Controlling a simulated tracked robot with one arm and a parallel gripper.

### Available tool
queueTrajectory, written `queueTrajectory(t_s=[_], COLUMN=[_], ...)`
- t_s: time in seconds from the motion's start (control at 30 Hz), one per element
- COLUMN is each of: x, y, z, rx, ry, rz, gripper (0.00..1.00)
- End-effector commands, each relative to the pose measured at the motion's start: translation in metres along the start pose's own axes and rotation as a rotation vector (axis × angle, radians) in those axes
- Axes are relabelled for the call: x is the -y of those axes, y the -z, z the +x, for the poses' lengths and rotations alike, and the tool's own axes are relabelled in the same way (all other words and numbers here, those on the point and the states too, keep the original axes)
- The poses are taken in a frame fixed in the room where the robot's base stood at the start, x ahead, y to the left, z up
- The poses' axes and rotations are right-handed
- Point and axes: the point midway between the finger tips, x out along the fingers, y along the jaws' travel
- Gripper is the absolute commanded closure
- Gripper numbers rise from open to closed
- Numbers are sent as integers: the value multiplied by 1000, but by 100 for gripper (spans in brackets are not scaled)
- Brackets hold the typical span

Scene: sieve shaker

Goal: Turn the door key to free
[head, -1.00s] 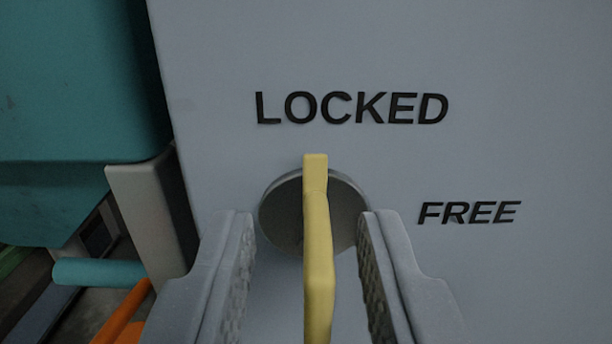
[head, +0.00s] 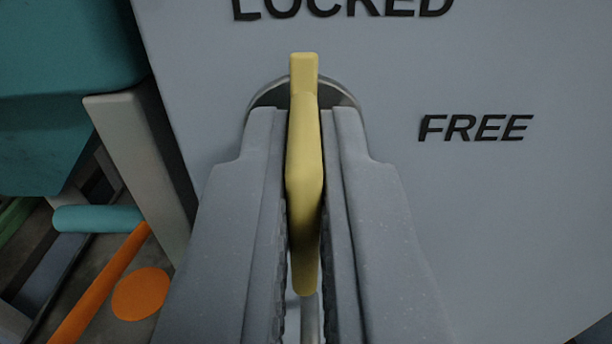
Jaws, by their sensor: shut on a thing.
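The yellow door key (head: 305,155) stands upright in the head view, in front of a round grey lock disc (head: 346,98) on a grey panel. Its upper end points at the word LOCKED (head: 343,8), which is cut off by the top of the picture. The word FREE (head: 475,128) is to the right of the disc. My gripper (head: 304,125) is shut on the key, one finger on each side. The fingers hide most of the disc.
The grey panel (head: 500,240) is flat and bare on the right. At the left are a teal housing (head: 60,100), a pale post (head: 140,170), a teal bar (head: 97,218), an orange bar (head: 100,285) and an orange disc (head: 141,294).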

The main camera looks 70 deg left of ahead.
Motion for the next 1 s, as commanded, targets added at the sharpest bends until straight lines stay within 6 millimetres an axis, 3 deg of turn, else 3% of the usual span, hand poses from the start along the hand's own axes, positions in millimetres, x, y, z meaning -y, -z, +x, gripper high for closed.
queueTrajectory(t_s=[0.27,1.0], x=[4,-1], y=[6,2], z=[6,10], rx=[-4,4], ry=[9,13], rz=[135,826], gripper=[100,100])
